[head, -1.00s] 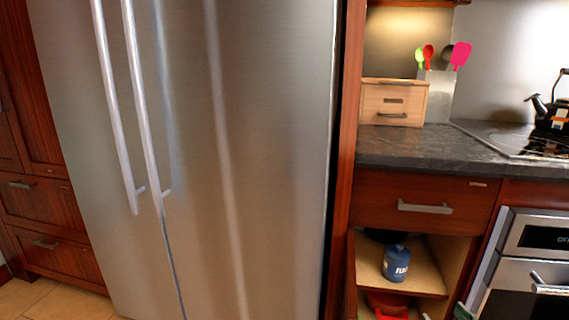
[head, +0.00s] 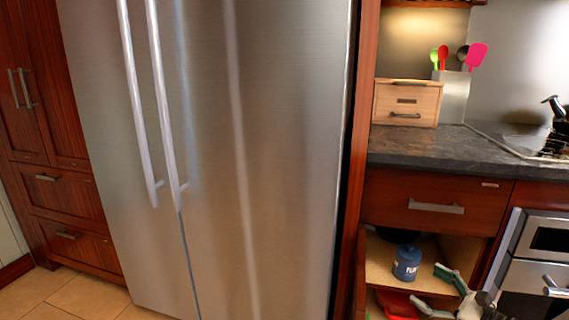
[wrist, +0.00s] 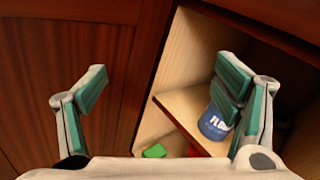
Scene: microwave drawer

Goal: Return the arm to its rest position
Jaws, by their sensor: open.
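My gripper (wrist: 165,100) is open and empty in the wrist view, its two green-padded fingers spread wide apart. It faces the open lower cabinet. In the head view my gripper (head: 442,290) shows at the bottom right, in front of the cabinet's shelf. The rest of my arm is mostly cut off by the frame edge.
A blue canister (head: 406,263) stands on the open cabinet's shelf, with a red item (head: 397,304) below. A closed drawer (head: 437,205) sits above. The oven (head: 538,260) is at right and the steel fridge (head: 265,150) fills the middle. Tiled floor (head: 70,298) shows at lower left.

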